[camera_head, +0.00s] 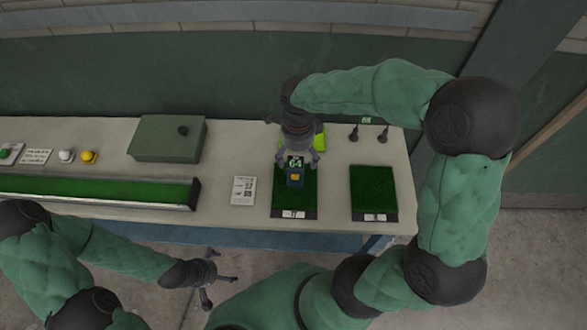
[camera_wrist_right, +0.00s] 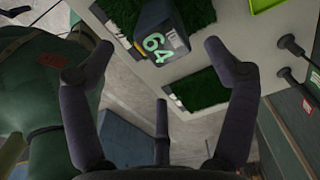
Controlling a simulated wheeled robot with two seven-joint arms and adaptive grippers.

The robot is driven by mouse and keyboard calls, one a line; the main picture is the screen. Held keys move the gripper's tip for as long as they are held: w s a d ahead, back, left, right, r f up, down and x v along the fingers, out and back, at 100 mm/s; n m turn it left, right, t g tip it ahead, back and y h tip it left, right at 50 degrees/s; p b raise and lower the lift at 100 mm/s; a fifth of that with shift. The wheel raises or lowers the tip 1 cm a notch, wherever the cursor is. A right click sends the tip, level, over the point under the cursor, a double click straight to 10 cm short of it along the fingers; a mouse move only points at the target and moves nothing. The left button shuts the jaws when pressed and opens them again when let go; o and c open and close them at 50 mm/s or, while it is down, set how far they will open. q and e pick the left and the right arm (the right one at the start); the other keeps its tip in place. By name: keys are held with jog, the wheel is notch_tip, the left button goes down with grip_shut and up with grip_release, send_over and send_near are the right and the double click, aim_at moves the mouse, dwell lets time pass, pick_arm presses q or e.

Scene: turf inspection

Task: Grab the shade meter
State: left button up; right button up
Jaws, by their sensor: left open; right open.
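The shade meter appears to be a small dark device (camera_head: 295,178) with a green "64" display, standing on the left turf sample (camera_head: 309,203). In the right wrist view the device (camera_wrist_right: 163,32) shows at the top, beyond and between the fingertips. My right gripper (camera_head: 298,160) is open just above and behind it, with fingers spread on either side in the head view. I see no clear contact. In the right wrist view the gripper (camera_wrist_right: 157,60) holds nothing. My left gripper (camera_head: 230,292) is open and empty in front of the table, low and away from the device.
A second turf sample (camera_head: 374,190) lies to the right, with two dark pegs (camera_head: 355,134) behind. A bright green tray (camera_head: 319,138) is behind the right gripper. A printed card (camera_head: 243,190), green box (camera_head: 168,139) and long turf trough (camera_head: 105,191) stand left. A wall closes the back.

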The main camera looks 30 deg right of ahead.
aim_at(295, 169)
jog(key=f, duration=0.2)
jog(key=shift+w+f, duration=0.2)
jog(key=shift+f, duration=0.2)
jog(key=shift+a+f+b, duration=0.2)
jog(key=shift+f+b, duration=0.45)
jog(key=shift+f, duration=1.9)
jog(key=shift+c, duration=0.2)
jog(key=c, duration=1.4)
